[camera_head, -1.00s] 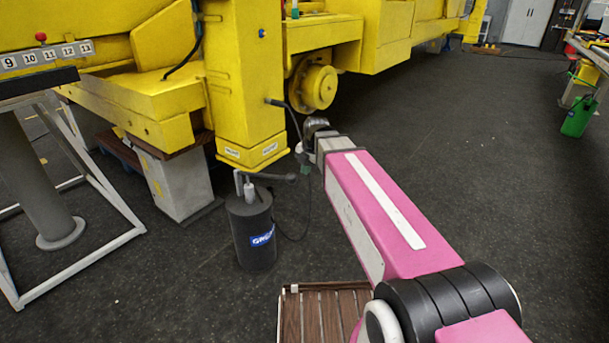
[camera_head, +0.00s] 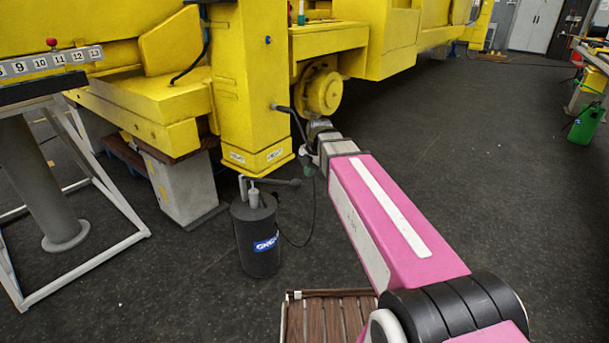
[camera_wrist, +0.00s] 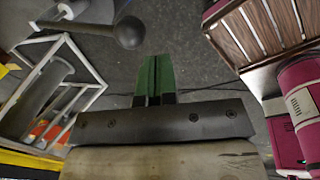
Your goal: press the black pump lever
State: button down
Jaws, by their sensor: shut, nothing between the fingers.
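The black pump (camera_head: 258,240) stands on the floor below the yellow boom column. Its black lever (camera_head: 276,182) sticks out roughly level to the right and ends in a round knob. In the wrist view the lever's knob (camera_wrist: 130,32) shows at the upper left, just beyond and left of my gripper's tips. My gripper (camera_wrist: 154,62) has green fingers held together with nothing between them. In the head view my gripper (camera_head: 308,171) is small, partly hidden by my arm, and close to the knob. I cannot tell whether they touch.
The yellow boom column (camera_head: 252,90) rises just behind the pump. A slatted wooden platform (camera_head: 325,318) lies on the floor in front. A white-framed stand (camera_head: 105,190) is at the left. A dark cable hangs beside the pump.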

aim_at(296, 180)
jog(key=w+a+r+h, duration=0.1)
jog(key=w+a+r, duration=0.1)
jog(key=r, duration=0.3)
jog(key=w+a+r+g, duration=0.1)
jog(key=a+r, duration=0.2)
jog(key=r, duration=0.2)
jog(key=shift+w+g+h, duration=0.3)
jog(key=shift+w+h, duration=0.05)
jog(key=shift+h, duration=0.05)
jog(key=shift+a, duration=0.1)
notch_tip(296, 180, down, 14)
jog(key=shift+f, duration=0.1)
dwell(0.4)
